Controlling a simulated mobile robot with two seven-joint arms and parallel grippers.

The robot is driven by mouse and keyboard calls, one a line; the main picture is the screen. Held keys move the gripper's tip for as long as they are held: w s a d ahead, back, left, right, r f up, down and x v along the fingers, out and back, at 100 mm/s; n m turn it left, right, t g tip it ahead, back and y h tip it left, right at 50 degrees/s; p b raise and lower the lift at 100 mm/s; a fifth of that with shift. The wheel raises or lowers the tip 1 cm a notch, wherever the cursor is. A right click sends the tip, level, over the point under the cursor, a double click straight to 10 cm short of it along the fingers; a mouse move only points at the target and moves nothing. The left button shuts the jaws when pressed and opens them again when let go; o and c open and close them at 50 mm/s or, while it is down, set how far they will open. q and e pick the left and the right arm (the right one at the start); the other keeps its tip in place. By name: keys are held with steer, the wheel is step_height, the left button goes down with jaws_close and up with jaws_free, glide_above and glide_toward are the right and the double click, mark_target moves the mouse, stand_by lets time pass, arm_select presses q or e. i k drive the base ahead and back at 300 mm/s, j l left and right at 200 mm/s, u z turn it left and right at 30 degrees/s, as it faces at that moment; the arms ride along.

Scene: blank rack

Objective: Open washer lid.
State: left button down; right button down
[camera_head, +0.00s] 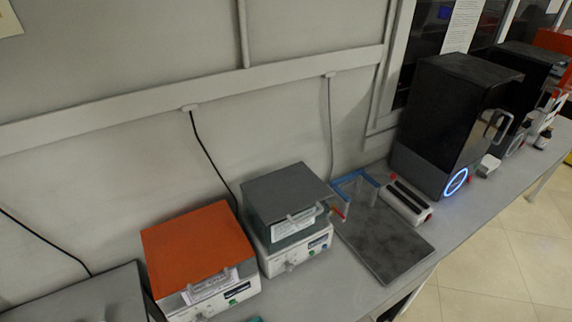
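No machine is readably marked as the washer, so I cannot tell which one it is. A white bench device with an orange lid (195,242) stands left of centre, its lid down. Beside it stands a similar device with a dark grey lid (288,190), also down. Both have a pale handle or label plate at the front. A tall black machine (450,105) with a glowing blue ring (456,181) and a front handle (497,125) stands to the right and appears closed. Neither of my grippers is in view.
A flat dark plate (388,245) lies on the grey bench (345,292). A blue-edged clear frame (355,182) and a white rack with dark slots (408,203) stand behind it. A grey box (80,297) is at lower left. Cables hang down the wall. Tiled floor shows at right.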

mark_target(276, 195)
steer(key=i+l+u, duration=0.15)
steer(key=i, duration=0.3)
steer(key=i+l+u, duration=0.15)
steer(key=i, duration=0.3)
